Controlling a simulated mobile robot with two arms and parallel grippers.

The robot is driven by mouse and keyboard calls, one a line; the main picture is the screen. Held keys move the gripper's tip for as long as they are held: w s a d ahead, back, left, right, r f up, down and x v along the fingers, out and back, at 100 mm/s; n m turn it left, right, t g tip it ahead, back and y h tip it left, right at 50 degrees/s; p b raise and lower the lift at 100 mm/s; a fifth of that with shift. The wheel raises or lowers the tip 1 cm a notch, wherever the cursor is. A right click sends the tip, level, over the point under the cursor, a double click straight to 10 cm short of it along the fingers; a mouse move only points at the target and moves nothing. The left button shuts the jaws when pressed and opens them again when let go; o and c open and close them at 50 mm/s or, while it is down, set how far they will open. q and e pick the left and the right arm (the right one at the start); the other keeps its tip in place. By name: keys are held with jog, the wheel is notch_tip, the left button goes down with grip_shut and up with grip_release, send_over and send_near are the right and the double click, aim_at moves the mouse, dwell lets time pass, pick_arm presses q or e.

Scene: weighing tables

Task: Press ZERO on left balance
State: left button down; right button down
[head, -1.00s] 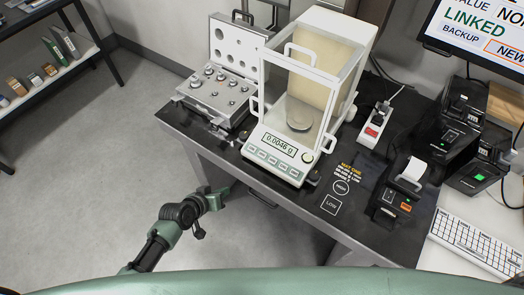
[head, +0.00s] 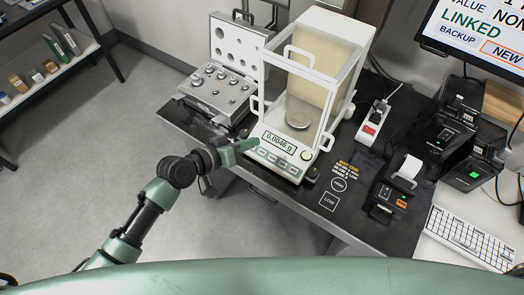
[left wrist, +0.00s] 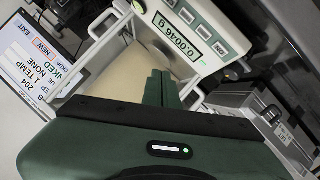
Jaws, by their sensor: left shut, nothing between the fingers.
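The balance (head: 293,160) stands on the dark table, with a glass draft shield and a round pan inside. Its display (head: 278,141) reads 0.0046 g and also shows in the left wrist view (left wrist: 181,44). My left gripper (head: 256,142) is shut and empty, at the front left of the balance. It covers the left end of the button row in the head view. Its fingertips (left wrist: 161,74) are together in the left wrist view. Contact cannot be told. My right gripper is out of view.
An open weight case (head: 215,90) stands left of the balance. Right of it are a power strip (head: 373,123), a black mat with HIGH and LOW marks, a small printer (head: 391,196) and a keyboard (head: 468,239). Open floor lies left of the table.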

aim_at(262, 152)
pick_arm(q)
jog(key=shift+f, duration=0.15)
jog(key=w+f+b, duration=0.1)
jog(key=f+b, duration=0.1)
jog(key=d+f+b, duration=0.1)
jog(key=f+b, duration=0.2)
jog(key=w+f+b, duration=0.1)
jog(key=f+b, duration=0.2)
jog(key=shift+w+d, duration=0.3)
jog(key=shift+d, duration=0.1)
dwell(1.6)
jog(key=shift+w+d+f+b, duration=0.1)
jog(key=shift+f+b, duration=0.3)
jog(key=shift+w+f+b, duration=0.1)
jog(key=shift+f+b, duration=0.25)
dwell(0.6)
jog(key=shift+r, duration=0.1)
jog(key=shift+s+r+p, duration=0.3)
jog(key=shift+r+p, duration=0.35)
jog(key=shift+p, duration=0.1)
